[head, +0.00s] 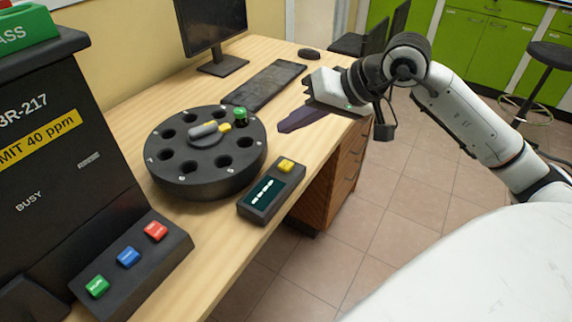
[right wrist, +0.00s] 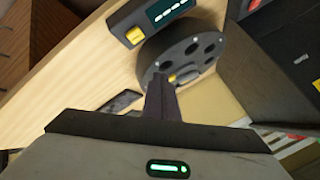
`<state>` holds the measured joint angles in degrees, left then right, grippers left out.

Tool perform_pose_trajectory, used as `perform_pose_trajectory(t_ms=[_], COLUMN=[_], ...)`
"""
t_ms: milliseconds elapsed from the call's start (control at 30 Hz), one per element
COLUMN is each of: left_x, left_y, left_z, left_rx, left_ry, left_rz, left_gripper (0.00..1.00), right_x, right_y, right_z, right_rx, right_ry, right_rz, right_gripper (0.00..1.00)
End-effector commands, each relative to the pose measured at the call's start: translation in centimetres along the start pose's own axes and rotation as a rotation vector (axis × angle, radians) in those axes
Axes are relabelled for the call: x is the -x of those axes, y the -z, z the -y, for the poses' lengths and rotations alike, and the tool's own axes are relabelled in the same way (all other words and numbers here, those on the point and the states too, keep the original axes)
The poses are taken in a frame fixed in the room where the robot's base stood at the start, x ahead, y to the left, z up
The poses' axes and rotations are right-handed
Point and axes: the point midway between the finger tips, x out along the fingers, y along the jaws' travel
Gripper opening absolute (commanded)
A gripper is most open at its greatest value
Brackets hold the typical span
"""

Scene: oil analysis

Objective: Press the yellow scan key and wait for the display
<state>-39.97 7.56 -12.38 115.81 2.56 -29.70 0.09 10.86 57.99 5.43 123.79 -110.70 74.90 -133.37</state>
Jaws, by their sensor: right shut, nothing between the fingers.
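The yellow scan key (head: 287,165) sits at the far end of a small dark scanner box (head: 258,215) near the table's front edge. Its display (head: 264,193) shows a row of white dashes. The yellow key also shows in the right wrist view (right wrist: 135,37), with the display (right wrist: 170,9) beside it. My right gripper (head: 283,127) is shut and empty, above the table behind the key and apart from it. Its closed fingers also show in the right wrist view (right wrist: 160,80). My left gripper is not in view.
A round black carousel (head: 205,178) with several holes and one green-capped vial (head: 240,115) stands left of the scanner. A dark analyser (head: 60,150) with green, blue and red buttons is at the left. A keyboard (head: 266,86) and monitor (head: 212,30) stand behind.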

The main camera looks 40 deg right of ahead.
Motion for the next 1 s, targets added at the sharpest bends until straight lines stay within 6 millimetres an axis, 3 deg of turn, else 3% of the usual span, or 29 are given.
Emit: perform_pose_trajectory(t_ms=[267,400,533,1000], left_x=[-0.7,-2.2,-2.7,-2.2], left_y=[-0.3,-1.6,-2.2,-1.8], left_z=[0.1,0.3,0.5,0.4], left_rx=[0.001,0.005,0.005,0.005], left_ry=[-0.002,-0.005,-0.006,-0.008], left_rz=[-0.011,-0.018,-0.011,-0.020], left_gripper=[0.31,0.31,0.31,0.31], right_x=[-3.0,-4.5,-4.9,-4.8], right_y=[-2.2,-3.3,-3.6,-3.5], right_z=[-2.1,-3.3,-3.6,-3.5], right_rx=[-0.005,0.001,0.001,0.000], right_ry=[0.003,-0.001,-0.001,0.000], right_rz=[0.003,0.000,-0.001,0.000], right_gripper=[0.00,0.00,0.00,0.00])
